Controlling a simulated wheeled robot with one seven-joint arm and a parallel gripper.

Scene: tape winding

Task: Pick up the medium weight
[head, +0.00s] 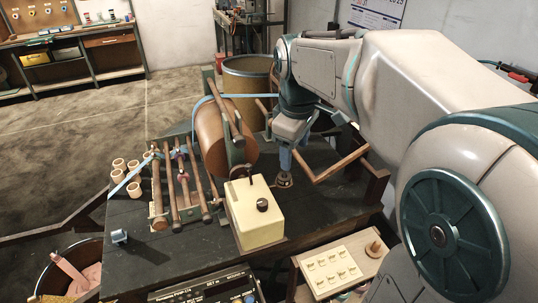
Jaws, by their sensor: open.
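My gripper (286,163) points down over the dark table (190,262), right of the large brown drum and behind the cream box. Its jaws are open; the fingertips show small and partly overlapped. A small round brownish piece (284,181) stands on the table directly below the fingertips, and I cannot tell whether they touch it. It may be a weight. Another small brown conical piece (375,247) sits on a light wooden board (351,248) at the front right. I cannot tell which is the medium weight.
The brown drum (213,137) and cream box (254,212) with a dark knob stand close left of my gripper. A wooden bar (340,166) runs to its right. Wooden rollers (187,192) and several pale cylinders (133,166) are at left. The table's front left is mostly clear.

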